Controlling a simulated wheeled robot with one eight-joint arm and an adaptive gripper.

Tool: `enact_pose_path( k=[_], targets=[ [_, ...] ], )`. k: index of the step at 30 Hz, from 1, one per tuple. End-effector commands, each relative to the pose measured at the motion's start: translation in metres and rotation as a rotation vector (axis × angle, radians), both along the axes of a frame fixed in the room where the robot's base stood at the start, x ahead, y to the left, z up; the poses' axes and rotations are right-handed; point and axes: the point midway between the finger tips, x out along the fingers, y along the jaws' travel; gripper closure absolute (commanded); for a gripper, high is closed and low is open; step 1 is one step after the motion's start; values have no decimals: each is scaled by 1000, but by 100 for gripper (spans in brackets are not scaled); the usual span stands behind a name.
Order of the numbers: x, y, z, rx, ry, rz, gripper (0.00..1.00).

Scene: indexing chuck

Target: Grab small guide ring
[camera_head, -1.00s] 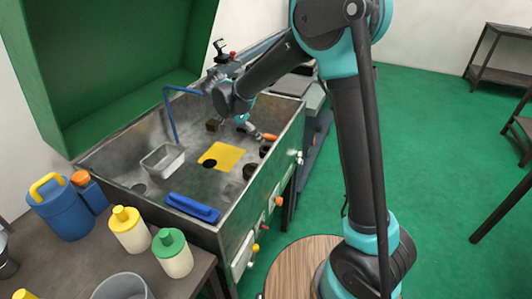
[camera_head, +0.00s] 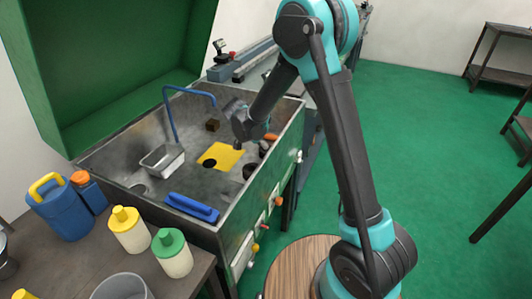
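Several small dark round pieces lie in the metal basin, and I cannot tell for certain which is the small guide ring. One dark ring-like piece (camera_head: 250,171) is near the basin's front right wall. Another dark round spot (camera_head: 210,163) is at the lower edge of the yellow square (camera_head: 222,152). My gripper (camera_head: 240,143) is over the basin, above the right part of the yellow square. It is small and dark here, and its fingers cannot be made out. My wrist and forearm hide part of the basin's right side.
The basin (camera_head: 222,225) also holds a metal tray (camera_head: 163,160), a blue brush-like block (camera_head: 192,207), a brown block (camera_head: 212,125) and a blue bent pipe (camera_head: 170,115). A raised green lid (camera_head: 125,60) stands behind. Bottles (camera_head: 172,255) and a blue jug (camera_head: 60,210) stand at the lower left.

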Motion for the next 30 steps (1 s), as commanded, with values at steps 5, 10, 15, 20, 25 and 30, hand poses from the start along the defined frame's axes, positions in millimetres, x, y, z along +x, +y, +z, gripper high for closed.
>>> enact_pose_path(
  k=[5,10,15,20,25,30],
  targets=[
    [0,0,0,0,0,0,24],
    [0,0,0,0,0,0,45],
    [0,0,0,0,0,0,66],
    [0,0,0,0,0,0,86],
    [0,0,1,-1,-1,0,100],
    [0,0,1,0,0,0,100]
  ],
)
